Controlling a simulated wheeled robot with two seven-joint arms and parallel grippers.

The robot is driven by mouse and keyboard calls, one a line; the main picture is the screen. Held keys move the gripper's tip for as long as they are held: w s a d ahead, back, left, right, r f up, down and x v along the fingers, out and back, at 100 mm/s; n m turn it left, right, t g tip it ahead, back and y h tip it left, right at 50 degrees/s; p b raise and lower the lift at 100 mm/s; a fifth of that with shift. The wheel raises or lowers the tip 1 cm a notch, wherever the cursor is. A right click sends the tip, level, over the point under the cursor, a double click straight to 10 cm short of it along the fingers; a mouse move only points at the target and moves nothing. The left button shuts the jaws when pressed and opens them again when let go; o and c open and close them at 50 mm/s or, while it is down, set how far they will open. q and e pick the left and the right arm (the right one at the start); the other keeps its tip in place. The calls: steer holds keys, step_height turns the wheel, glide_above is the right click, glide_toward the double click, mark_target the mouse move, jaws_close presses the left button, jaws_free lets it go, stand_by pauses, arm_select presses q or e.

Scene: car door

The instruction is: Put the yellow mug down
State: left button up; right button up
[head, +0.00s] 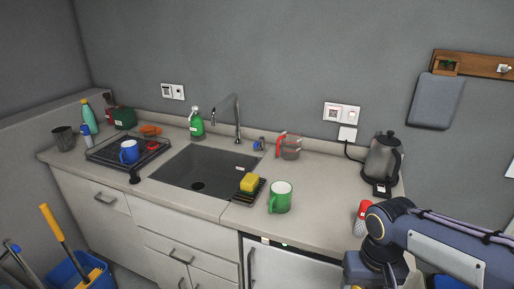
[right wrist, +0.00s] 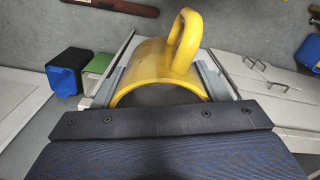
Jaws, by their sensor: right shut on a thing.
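The yellow mug (right wrist: 150,72) shows in the right wrist view, with its handle (right wrist: 184,40) pointing up in the picture. My right gripper (right wrist: 162,80) is shut on the mug, one finger on each side of its body. The mug's far end is hidden. In the head view my right arm comes in at the lower right, but its gripper and the yellow mug cannot be made out there. My left gripper is in neither view.
The grey counter (head: 325,205) has bare room between a green mug (head: 281,197) and a kettle (head: 383,158). A red-topped can (head: 362,215) stands near my right arm. A sink (head: 200,180), a sponge (head: 249,183) on a rack and a drying rack (head: 103,151) lie further left.

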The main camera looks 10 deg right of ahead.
steer(key=w+a+f+n, duration=0.1)
steer(key=w+a+f, duration=0.2)
steer(key=w+f, duration=0.3)
steer(key=w+a+f+n, duration=0.1)
steer(key=w+a+f, duration=0.3)
steer(key=f, duration=0.5)
steer(key=w, duration=0.2)
steer(key=shift+w+f, duration=0.35)
steer(key=shift+f, duration=0.05)
